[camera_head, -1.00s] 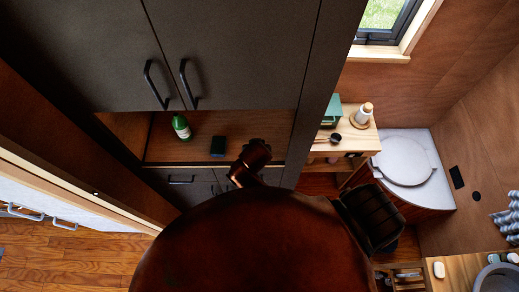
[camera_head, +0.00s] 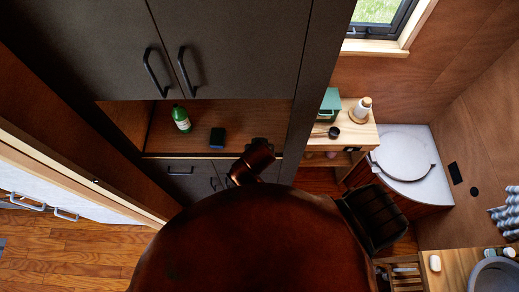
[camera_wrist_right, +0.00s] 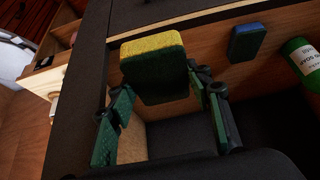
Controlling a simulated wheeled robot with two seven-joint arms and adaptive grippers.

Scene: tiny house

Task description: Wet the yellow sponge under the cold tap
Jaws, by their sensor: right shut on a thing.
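The yellow sponge (camera_wrist_right: 153,48), with a dark green scouring side, is held between the fingers of my right gripper (camera_wrist_right: 160,98) in the right wrist view. The fingers press on its two sides and its yellow edge points up. In the head view neither this sponge nor my right gripper shows; my large brown body part covers the middle. My left gripper is in no view. A grey basin (camera_head: 492,278) is cut off at the head view's bottom right corner. I cannot make out a tap.
A blue sponge (camera_wrist_right: 246,42) and a green soap bottle (camera_wrist_right: 303,64) are on the cabinet shelf; the bottle (camera_head: 181,119) also shows in the head view. A wooden side table (camera_head: 352,132) stands right of the cabinet. Floor (camera_head: 75,262) is clear at lower left.

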